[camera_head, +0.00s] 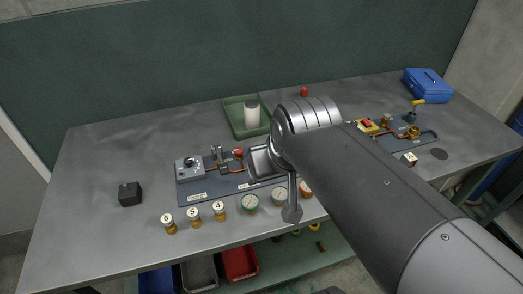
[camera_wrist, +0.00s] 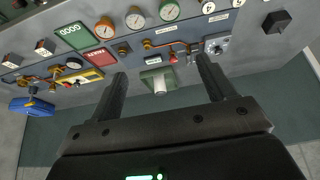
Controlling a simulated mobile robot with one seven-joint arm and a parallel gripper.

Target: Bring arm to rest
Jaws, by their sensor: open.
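My arm reaches in from the lower right in the head view and covers the middle of the bench. The wrist view is upside down relative to the head view. A white cylinder (camera_head: 251,114) stands in a green tray (camera_head: 232,122) at the back of the bench. The cylinder (camera_wrist: 159,85) also shows between the fingers in the wrist view, beyond them.
A green wall stands behind. The bench's left part is mostly clear.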

